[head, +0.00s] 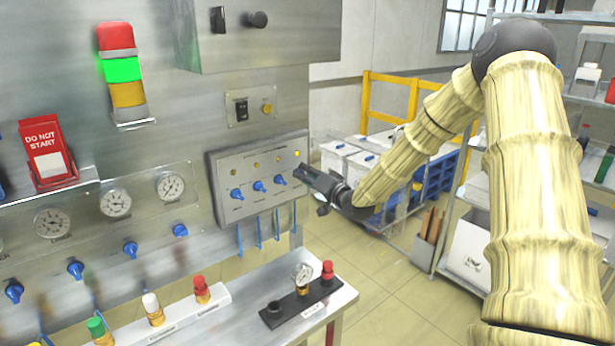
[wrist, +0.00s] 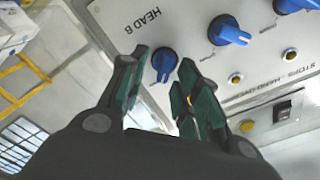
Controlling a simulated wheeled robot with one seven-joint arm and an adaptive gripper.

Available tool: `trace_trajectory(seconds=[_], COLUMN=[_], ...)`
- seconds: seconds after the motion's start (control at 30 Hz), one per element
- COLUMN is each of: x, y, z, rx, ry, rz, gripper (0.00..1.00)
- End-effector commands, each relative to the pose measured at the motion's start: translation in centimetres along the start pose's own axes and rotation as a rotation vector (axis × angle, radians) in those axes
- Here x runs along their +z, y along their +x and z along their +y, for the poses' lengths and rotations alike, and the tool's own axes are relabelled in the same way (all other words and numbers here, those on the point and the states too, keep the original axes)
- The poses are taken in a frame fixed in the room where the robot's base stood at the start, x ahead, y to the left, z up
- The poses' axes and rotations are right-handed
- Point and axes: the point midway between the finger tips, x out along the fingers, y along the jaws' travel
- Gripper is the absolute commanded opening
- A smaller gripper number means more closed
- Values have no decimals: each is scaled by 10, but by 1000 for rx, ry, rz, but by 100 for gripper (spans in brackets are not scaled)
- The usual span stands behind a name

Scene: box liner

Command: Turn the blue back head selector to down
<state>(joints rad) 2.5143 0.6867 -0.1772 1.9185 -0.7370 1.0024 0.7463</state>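The selector panel (head: 225,172) is a grey box on the machine wall with a row of blue knobs. In the wrist view, which is roughly upside down, a blue selector (wrist: 165,62) near the label HEAD B sits between my fingertips. Its narrow end seems to point toward its lamp row; contact with the fingers cannot be told. Two other blue selectors (wrist: 228,30) (wrist: 290,5) lie to its right. My gripper (wrist: 163,72) is open. In the head view my gripper (head: 312,188) is at the panel's right end and hides that selector.
Three panel knobs (head: 259,186) show left of my gripper. Blue hoses (head: 259,232) hang under the panel. Carts (head: 350,160) and a yellow rail (head: 366,100) are behind. Open floor (head: 385,275) lies right of the bench.

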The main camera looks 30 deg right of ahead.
Motion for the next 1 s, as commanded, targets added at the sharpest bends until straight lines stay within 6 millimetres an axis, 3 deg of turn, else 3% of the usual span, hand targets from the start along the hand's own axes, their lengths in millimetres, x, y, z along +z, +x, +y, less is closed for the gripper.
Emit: trace_trajectory(seconds=[0.23,0.37,1.0], x=[0,0,-1], y=[-2,-14,-109], z=[-1,0,2], rx=[-1,-1,1], ry=[0,1,1], rz=[0,0,1], gripper=[32,32,32])
